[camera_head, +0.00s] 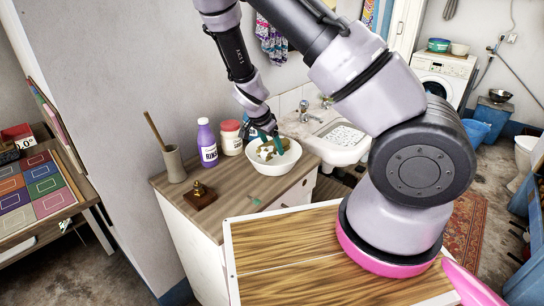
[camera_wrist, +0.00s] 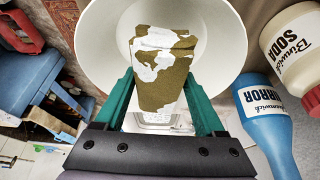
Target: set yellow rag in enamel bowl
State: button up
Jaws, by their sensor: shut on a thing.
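The white enamel bowl (camera_head: 288,165) stands upright on a wooden-topped cabinet, and it fills the upper middle of the wrist view (camera_wrist: 98,45). The rag (camera_head: 267,153), patterned olive-yellow and white, shows inside the bowl's rim. My gripper (camera_head: 266,140) reaches down into the bowl from above, its green fingers shut on the rag. In the wrist view the rag (camera_wrist: 163,72) is between both fingers (camera_wrist: 160,90), over the bowl's inside. I cannot tell whether the rag touches the bowl's bottom.
A purple bottle (camera_head: 207,145) and a red-lidded jar (camera_head: 231,140) stand left of the bowl. A grey holder with a stick (camera_head: 174,165) and a small brass-topped wooden block (camera_head: 200,196) are nearer the left edge. A sink (camera_head: 343,137) lies right.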

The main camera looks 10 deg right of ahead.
jog(key=shift+f, duration=2.15)
jog(key=o, duration=1.4)
jog(key=shift+f, duration=0.1)
